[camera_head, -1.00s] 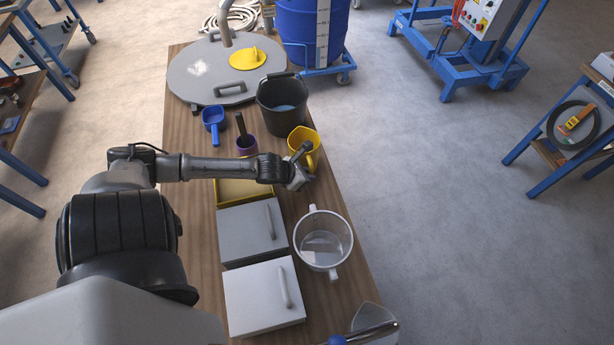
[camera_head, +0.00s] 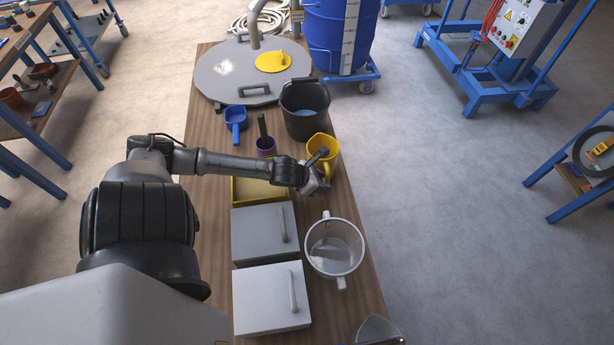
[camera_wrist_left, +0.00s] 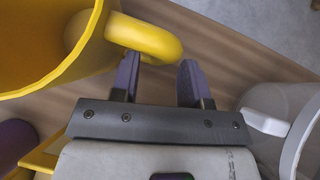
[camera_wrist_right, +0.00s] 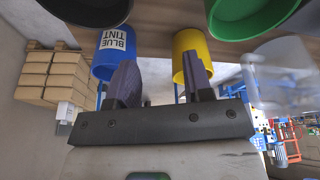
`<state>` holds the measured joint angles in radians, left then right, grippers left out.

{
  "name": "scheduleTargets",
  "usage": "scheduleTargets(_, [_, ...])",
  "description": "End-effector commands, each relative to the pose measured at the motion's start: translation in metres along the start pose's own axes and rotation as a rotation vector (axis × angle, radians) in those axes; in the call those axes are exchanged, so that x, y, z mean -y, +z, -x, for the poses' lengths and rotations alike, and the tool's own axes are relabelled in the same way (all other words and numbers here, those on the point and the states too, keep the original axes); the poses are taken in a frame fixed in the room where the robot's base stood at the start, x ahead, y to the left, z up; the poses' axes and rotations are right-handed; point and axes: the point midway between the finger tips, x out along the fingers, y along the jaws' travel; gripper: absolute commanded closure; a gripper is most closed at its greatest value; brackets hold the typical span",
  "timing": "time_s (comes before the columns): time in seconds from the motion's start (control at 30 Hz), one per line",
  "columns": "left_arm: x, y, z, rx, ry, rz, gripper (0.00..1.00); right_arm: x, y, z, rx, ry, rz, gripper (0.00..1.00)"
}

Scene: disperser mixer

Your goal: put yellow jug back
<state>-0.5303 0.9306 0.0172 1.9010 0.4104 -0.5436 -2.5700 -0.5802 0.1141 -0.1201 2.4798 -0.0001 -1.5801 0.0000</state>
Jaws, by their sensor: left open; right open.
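The yellow jug (camera_head: 318,143) stands on the wooden table beside the black bucket. My left gripper (camera_head: 322,176) is open and empty, low by the jug's near side, at its handle. In the left wrist view, the jug (camera_wrist_left: 40,45) fills the upper left and its handle (camera_wrist_left: 150,38) reaches to the left fingertip of my open gripper (camera_wrist_left: 158,82). The handle does not lie clearly between the fingers; whether they touch is unclear. My right gripper (camera_wrist_right: 160,82) is open and empty in its own wrist view, out of clear sight in the head view.
A clear two-handled pot (camera_head: 334,262) stands nearer, right of the grey lidded box (camera_head: 262,235) and white lidded box (camera_head: 265,300). A yellow tray (camera_head: 245,192) lies under my left arm. The black bucket (camera_head: 303,110), purple container (camera_head: 266,147) and blue scoop (camera_head: 236,118) stand beyond.

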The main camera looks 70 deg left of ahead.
Motion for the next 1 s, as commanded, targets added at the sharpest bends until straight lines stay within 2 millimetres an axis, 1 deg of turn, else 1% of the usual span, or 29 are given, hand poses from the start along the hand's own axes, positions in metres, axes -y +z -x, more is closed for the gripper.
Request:
scheduleTargets(0.03, [0.000, 0.001, 0.009, -0.002, -0.001, -0.003, 0.58, 0.000, -0.001, 0.004, 0.000, 0.000, 0.000, 0.53])
scheduleTargets(0.2, [0.000, 0.001, 0.037, -0.004, -0.002, -0.003, 0.58, -0.001, -0.004, 0.013, 0.000, 0.002, 0.003, 0.53])
scheduleTargets(0.5, [0.001, 0.001, 0.080, -0.002, -0.001, -0.001, 0.58, -0.004, -0.008, 0.027, 0.001, 0.008, 0.010, 0.53])
scheduleTargets(0.73, [0.000, 0.001, 0.100, -0.001, -0.001, 0.000, 0.58, -0.004, -0.010, 0.033, 0.001, 0.007, 0.009, 0.53])
scheduleTargets(1.0, [0.000, 0.001, 0.108, 0.000, -0.001, 0.002, 0.58, -0.003, -0.011, 0.036, 0.000, 0.004, 0.005, 0.53])
